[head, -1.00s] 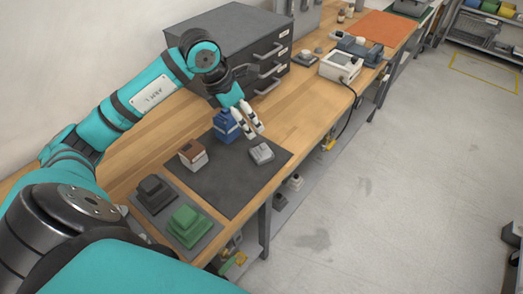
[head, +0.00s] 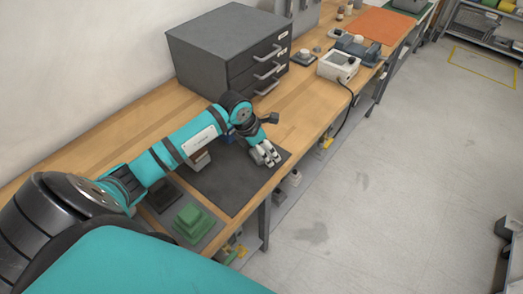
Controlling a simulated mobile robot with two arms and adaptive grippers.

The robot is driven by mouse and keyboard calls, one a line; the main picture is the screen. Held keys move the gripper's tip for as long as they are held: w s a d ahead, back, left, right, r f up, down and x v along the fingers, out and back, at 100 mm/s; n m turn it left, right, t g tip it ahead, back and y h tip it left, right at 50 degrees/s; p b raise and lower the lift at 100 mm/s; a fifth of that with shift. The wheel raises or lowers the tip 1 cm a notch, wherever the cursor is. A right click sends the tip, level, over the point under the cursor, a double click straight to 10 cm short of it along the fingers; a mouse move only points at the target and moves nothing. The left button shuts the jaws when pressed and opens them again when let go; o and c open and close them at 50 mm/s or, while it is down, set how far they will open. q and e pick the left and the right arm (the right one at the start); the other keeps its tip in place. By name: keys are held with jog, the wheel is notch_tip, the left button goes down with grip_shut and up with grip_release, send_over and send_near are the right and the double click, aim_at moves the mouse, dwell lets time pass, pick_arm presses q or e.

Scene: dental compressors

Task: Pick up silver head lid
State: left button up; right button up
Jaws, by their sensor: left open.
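The silver head lid (head: 262,157) lies on the dark mat (head: 235,190) near its right edge. It is largely covered by my left gripper (head: 266,156), so its outline is hard to tell from the fingers. My left gripper points down, directly over the lid, with its fingers open and around or just above it. I cannot tell whether they touch it. My right gripper is out of view.
A blue part (head: 229,138) and a brown-and-white block (head: 201,161) are partly hidden behind my left arm. A green stepped part (head: 193,221) and a dark one (head: 163,193) sit at the front left. A grey drawer cabinet (head: 215,65) stands behind.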

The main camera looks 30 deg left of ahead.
pick_arm(q)
jog(key=shift+d+f, duration=0.1)
jog(key=shift+f, duration=0.1)
jog(key=c, duration=1.3)
jog(key=shift+c, duration=0.3)
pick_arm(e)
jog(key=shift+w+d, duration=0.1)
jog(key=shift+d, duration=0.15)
pick_arm(q)
jog(key=shift+w+r, duration=0.1)
jog(key=shift+r, duration=0.05)
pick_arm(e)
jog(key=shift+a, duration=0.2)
